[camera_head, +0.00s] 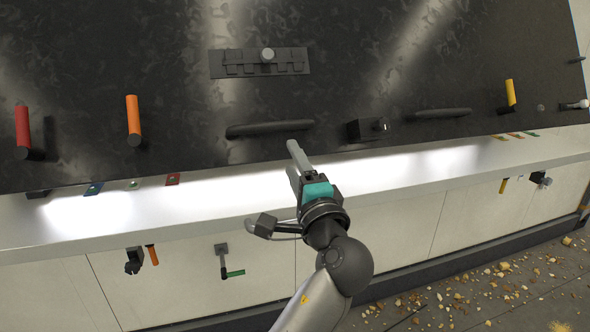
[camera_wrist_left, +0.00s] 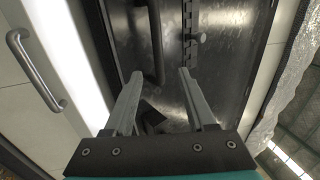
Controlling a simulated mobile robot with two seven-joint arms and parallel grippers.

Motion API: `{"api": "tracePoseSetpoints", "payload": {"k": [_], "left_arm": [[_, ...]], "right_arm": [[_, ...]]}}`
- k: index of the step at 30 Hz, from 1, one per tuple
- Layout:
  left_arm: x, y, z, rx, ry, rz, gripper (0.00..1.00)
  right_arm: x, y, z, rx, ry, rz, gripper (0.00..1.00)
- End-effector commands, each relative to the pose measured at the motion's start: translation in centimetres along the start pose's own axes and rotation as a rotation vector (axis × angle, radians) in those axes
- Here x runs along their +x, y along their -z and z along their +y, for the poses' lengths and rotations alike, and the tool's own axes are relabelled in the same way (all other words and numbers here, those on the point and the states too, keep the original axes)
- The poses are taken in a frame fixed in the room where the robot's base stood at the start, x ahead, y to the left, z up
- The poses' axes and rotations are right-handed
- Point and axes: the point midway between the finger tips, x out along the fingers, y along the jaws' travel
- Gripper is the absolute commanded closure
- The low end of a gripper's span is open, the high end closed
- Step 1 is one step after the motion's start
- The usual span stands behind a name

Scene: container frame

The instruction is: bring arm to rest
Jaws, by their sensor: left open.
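My left gripper (camera_head: 293,160) is in front of the white ledge in the head view, just below a dark bar handle (camera_head: 270,128) on the black panel. Its two grey fingers also show in the left wrist view (camera_wrist_left: 159,92), spread apart with nothing between them. The arm comes up from the bottom of the head view. The bar handle shows in the left wrist view (camera_wrist_left: 156,40) beyond the fingers. I cannot tell how far the fingertips are from the panel. My right gripper is not in either view.
The black panel carries a red handle (camera_head: 23,127), an orange handle (camera_head: 133,118), a sliding latch (camera_head: 260,62), a dark knob block (camera_head: 367,129) and a yellow handle (camera_head: 510,94). A white ledge (camera_head: 400,170) runs below. Debris lies on the floor (camera_head: 480,290) at lower right.

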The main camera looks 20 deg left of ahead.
Motion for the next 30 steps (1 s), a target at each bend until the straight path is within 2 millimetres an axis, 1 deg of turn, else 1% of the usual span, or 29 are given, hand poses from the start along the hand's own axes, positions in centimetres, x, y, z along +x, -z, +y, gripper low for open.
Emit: {"api": "tracePoseSetpoints", "payload": {"k": [3, 11, 13, 14, 17, 18, 20, 21, 23, 24, 26, 27, 29, 30], "left_arm": [[-0.3, 0.0, 0.0, 0.0, 0.0, 0.0, 0.44], [-0.3, 0.0, 0.1, 0.0, -0.002, 0.001, 0.44], [-0.3, 0.3, 1.1, 0.004, -0.016, 0.011, 0.44], [-0.3, 0.4, 1.9, 0.007, -0.027, 0.019, 0.44], [-0.5, 1.3, 6.5, 0.018, -0.096, 0.063, 0.44], [-0.8, 1.8, 9.1, 0.021, -0.137, 0.086, 0.44], [-1.3, 2.3, 13.6, 0.023, -0.21, 0.123, 0.44], [-1.8, 2.6, 16.7, 0.02, -0.262, 0.147, 0.44], [-2.9, 2.8, 21.3, 0.013, -0.341, 0.178, 0.44], [-3.7, 2.8, 24.3, 0.006, -0.395, 0.196, 0.44], [-5.1, 2.6, 28.7, -0.007, -0.476, 0.216, 0.44], [-6.2, 2.4, 31.6, -0.019, -0.53, 0.226, 0.44], [-8.0, 1.8, 35.9, -0.039, -0.614, 0.237, 0.44], [-9.3, 1.3, 38.6, -0.053, -0.67, 0.24, 0.44]], "right_arm": [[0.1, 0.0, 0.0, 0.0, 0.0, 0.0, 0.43], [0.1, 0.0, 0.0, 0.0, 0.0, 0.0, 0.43], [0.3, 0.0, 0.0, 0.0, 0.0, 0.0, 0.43], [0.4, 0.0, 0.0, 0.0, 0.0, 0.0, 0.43], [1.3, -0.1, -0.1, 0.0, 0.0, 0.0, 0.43], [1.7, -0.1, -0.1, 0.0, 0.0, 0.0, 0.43], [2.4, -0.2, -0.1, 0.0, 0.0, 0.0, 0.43], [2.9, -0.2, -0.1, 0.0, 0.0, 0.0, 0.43], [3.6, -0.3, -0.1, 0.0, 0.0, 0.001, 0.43], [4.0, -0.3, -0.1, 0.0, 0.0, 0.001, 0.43], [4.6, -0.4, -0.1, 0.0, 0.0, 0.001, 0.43], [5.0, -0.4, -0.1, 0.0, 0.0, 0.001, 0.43], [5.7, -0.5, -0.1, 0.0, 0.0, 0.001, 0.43], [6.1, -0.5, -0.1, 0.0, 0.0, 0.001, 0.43]]}}
